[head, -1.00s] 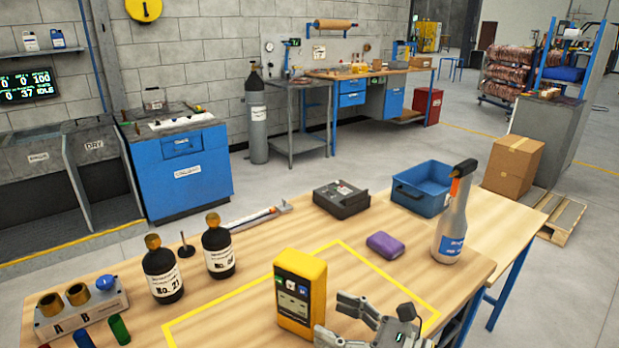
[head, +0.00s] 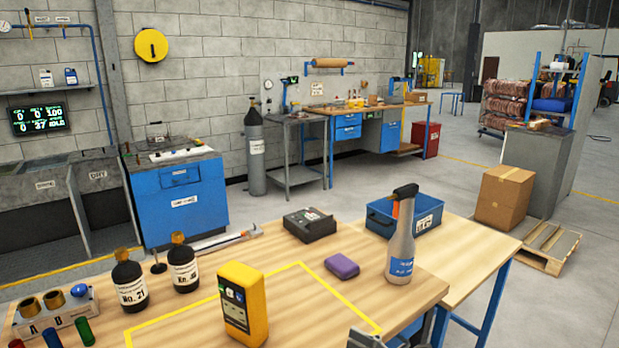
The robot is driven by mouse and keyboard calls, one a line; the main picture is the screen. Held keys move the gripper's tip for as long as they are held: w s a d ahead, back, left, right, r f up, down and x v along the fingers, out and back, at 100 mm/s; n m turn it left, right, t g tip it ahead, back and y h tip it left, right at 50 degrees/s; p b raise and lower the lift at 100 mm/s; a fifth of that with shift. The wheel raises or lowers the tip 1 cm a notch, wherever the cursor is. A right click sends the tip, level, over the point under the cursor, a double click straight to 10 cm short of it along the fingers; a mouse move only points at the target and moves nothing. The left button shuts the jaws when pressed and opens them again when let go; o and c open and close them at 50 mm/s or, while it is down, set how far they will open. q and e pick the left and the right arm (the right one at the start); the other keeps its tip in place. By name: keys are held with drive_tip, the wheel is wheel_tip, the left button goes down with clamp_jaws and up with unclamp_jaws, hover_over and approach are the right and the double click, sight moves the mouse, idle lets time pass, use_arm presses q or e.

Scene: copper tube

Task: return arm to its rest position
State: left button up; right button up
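Part of my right gripper (head: 372,339) shows at the bottom edge of the head view, right of centre, mostly cut off by the frame. I cannot tell whether its fingers are open. It is right of the yellow handheld meter (head: 243,304), with a gap between them. The meter stands upright on the wooden table (head: 300,325), at the yellow outlined area. My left gripper is not in view.
The outlined area's right side is clear.

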drive_tip(key=w+d+r+m+t+h, duration=0.3)
drive_tip(key=d+m+t+h, duration=0.5)
drive_tip(key=m, duration=1)
drive_tip(key=s+d+f+m+g+h, duration=0.45)
drive_tip(key=d+f+m+h, duration=0.45)
drive_tip(key=m, duration=0.7)
drive_tip(key=s+a+f+m+g+y, duration=0.1)
drive_tip(key=s+a+f+m+g, duration=0.1)
drive_tip(key=s+f+m+g, duration=0.65)
drive_tip(key=s+a+f+m+g+y, duration=0.15)
drive_tip(key=s+f, duration=0.45)
drive_tip(key=s, duration=0.8)
wheel_tip(320, 180, down, 24)
drive_tip(key=g+p, duration=0.2)
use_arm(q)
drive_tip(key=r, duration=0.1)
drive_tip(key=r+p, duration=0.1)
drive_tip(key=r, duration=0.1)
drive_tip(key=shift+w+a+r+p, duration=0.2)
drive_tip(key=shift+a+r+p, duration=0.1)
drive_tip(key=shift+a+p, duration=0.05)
use_arm(e)
drive_tip(key=s+d+f+g, duration=0.1)
drive_tip(key=s+d+f, duration=0.1)
drive_tip(key=s+f, duration=1.2)
drive_tip(key=s+h, duration=0.1)
drive_tip(key=s, duration=0.2)
drive_tip(key=shift+s+d+f+n, duration=0.25)
drive_tip(key=shift+d+n, duration=0.05)
drive_tip(key=shift+d, duration=0.05)
